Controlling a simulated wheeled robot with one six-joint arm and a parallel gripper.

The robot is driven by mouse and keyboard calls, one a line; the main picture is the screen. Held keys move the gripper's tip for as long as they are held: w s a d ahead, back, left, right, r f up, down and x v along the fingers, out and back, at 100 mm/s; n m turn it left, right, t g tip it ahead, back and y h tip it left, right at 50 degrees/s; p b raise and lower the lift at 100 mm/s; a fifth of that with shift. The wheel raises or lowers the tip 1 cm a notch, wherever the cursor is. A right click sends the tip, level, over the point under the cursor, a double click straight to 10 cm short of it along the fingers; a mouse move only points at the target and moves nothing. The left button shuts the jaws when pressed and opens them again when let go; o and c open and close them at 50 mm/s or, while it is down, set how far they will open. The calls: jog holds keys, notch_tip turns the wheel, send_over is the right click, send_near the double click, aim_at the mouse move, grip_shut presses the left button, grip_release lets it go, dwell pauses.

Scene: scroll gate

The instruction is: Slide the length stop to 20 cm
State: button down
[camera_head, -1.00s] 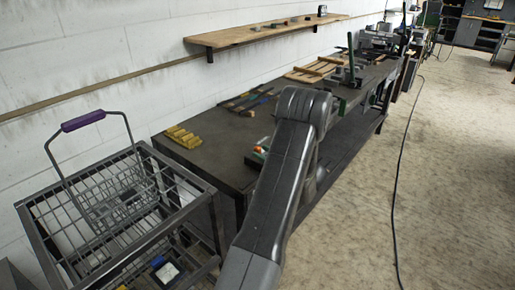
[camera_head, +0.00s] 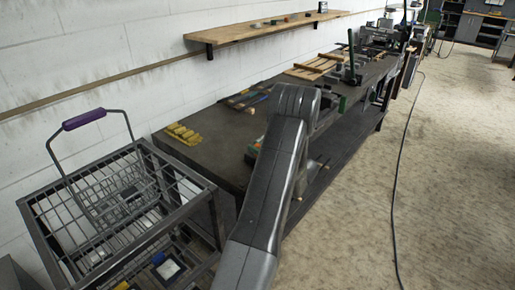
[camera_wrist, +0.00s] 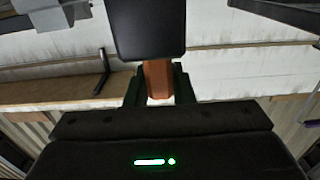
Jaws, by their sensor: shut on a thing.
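In the wrist view my gripper (camera_wrist: 159,88) points away from the camera, its two dark fingers on either side of an orange-brown block (camera_wrist: 158,78). The fingers are shut on this block. A dark, flat, rounded plate (camera_wrist: 148,35) stands just beyond and above the block, and the block appears to meet its lower edge. I cannot tell for sure whether the block is the length stop's handle. No scale or 20 cm mark can be read. In the head view my own arm hides the gripper and what it holds.
A long dark workbench (camera_head: 222,135) runs along the white wall, with yellow pieces (camera_head: 183,134) and wooden slats (camera_head: 317,67) on it. A wooden shelf (camera_head: 262,27) hangs above. A wire basket (camera_head: 110,195) with a purple handle is at left. Open floor lies right, crossed by a cable (camera_head: 398,170).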

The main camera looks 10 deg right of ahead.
jog(key=shift+d+f, duration=0.1)
jog(key=shift+w+d+b, duration=0.15)
jog(key=shift+w+b, duration=0.05)
jog(key=shift+b, duration=0.35)
jog(key=shift+w+d, duration=0.1)
jog(key=shift+d, duration=0.05)
jog(key=c, duration=1.2)
grip_release()
jog(key=shift+c, duration=0.2)
